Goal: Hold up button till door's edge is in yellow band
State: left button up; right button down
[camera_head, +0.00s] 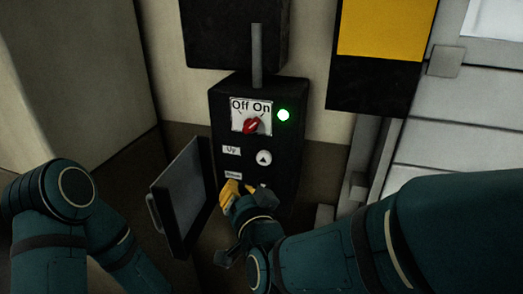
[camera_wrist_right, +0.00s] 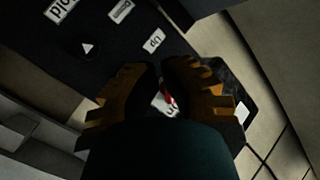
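The black control box (camera_head: 238,100) stands mid-picture with a red Off/On knob (camera_head: 251,125) and a lit green lamp (camera_head: 283,115). The yellow band (camera_head: 385,28) is on a black panel at upper right. My left arm is at left; its gripper is out of view.
The box's open cover (camera_head: 184,196) sticks out at left, close to my right gripper. The pale slatted door (camera_head: 455,135) is at right; its edge relative to the band is unclear. A grey post (camera_head: 257,55) rises above the box.

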aim_at(264, 158)
jog(key=shift+w, duration=0.1)
jog(key=shift+w+d+b, duration=0.45)
jog(key=shift+w+b, duration=0.15)
jog(key=shift+w, duration=0.75)
jog(key=shift+w+d+b, duration=0.45)
jog(key=shift+w+b, duration=0.2)
jog(key=shift+w, duration=0.7)
jog(key=shift+w+d+b, duration=0.45)
jog(key=shift+w+b, duration=0.15)
jog(key=shift+w, duration=0.75)
jog(key=shift+w, duration=0.15)
jog(key=shift+w+d+b, duration=0.15)
jog(key=shift+w+b, duration=0.15)
jog(key=shift+b, duration=0.05)
